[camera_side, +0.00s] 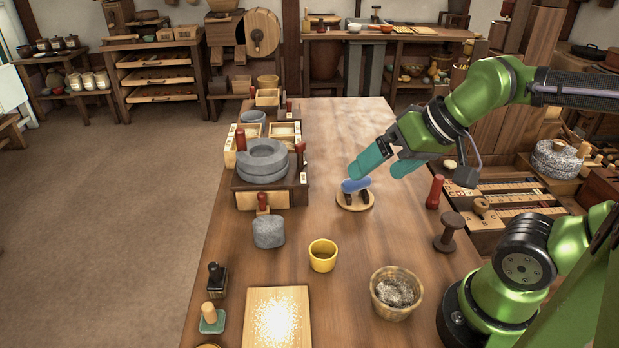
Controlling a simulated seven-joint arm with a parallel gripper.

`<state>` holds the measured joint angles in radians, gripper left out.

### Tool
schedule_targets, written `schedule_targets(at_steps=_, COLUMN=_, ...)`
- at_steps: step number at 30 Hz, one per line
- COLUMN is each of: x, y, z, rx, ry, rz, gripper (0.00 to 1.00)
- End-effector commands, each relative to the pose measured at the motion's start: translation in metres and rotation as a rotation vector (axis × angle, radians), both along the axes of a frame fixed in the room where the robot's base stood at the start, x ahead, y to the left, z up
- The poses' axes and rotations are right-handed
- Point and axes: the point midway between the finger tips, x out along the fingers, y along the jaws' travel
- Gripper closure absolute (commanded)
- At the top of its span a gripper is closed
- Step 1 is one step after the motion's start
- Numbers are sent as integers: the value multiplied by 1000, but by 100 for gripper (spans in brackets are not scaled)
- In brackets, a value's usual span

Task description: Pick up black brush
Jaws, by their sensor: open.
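A small black piece with an upright knob handle (215,278) stands at the table's left edge, near the front; it looks like the black brush, but its underside is hidden. My gripper (376,173) has two teal fingers spread apart with nothing between them. It is over the middle of the table, far up and to the right of the black piece. Its left fingertip is just above a blue rounded item (355,185) on dark supports on a round wooden board (355,205). I cannot tell whether they touch.
A green block with a wooden knob (212,319) stands just in front of the black piece, beside a pale board (276,322). A grey stone (268,231), yellow cup (322,256) and wooden bowl (397,294) stand nearby. A stone quern (263,162) stands behind. The table's right-middle is mostly clear.

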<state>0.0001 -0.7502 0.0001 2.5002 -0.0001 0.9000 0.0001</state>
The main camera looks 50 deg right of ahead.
Motion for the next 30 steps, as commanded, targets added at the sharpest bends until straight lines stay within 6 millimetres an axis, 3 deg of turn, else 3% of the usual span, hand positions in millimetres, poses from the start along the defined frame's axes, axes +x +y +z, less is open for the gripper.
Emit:
schedule_targets(at_steps=1, x=0, y=0, z=0, rx=0, ry=0, rz=0, gripper=2)
schedule_targets(at_steps=8, x=0, y=0, z=0, rx=0, ry=0, rz=0, gripper=34)
schedule_targets(at_steps=16, x=0, y=1, z=0, rx=0, ry=2, rz=6, gripper=34)
schedule_targets(at_steps=20, x=5, y=11, z=-14, rx=-4, ry=67, rz=43, gripper=34)
schedule_targets(at_steps=25, x=40, y=39, z=-19, rx=-77, ry=167, rz=196, gripper=34)
schedule_targets(at_steps=30, x=85, y=82, z=-24, rx=-257, ry=231, rz=555, gripper=34)
